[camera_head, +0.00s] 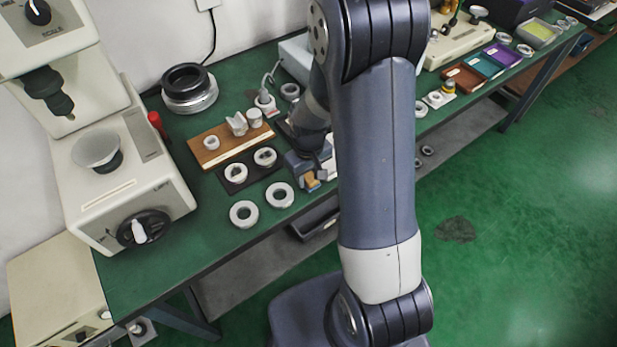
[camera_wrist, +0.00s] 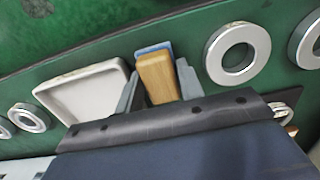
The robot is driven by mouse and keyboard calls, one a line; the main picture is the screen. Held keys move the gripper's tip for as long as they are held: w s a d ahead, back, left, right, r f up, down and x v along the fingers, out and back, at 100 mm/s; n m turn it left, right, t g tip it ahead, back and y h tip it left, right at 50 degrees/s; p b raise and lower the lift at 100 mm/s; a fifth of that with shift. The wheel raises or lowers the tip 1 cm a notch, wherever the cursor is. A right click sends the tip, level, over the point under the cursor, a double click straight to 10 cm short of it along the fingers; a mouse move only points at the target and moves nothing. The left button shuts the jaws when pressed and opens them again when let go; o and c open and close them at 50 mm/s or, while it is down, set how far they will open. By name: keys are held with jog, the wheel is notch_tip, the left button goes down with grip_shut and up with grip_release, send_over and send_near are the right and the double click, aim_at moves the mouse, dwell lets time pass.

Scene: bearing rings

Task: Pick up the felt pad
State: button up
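A small block with a wooden face (camera_wrist: 157,79) and a blue-grey layer along its far edge lies between the fingers of my gripper (camera_wrist: 158,84) in the wrist view. It looks like the felt pad. One finger stands close on each side of it; whether they touch and press it I cannot tell. The near end of the block is hidden by the gripper body. In the head view my gripper (camera_head: 311,170) is low over the front edge of the green bench, with the wooden block (camera_head: 312,182) showing below it.
A pale shallow tray (camera_wrist: 85,94) lies just left of the gripper, and a metal ring (camera_wrist: 238,54) lies to its right. A dark plate (camera_head: 251,182) and a wooden board (camera_head: 207,160) hold rings and small parts. A large scale machine (camera_head: 125,165) stands at left.

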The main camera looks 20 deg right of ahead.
aim_at(309, 175)
jog(key=c, duration=0.3)
jog(key=shift+r, duration=0.1)
notch_tip(309, 175, up, 10)
jog(key=shift+f, duration=0.1)
dwell(0.4)
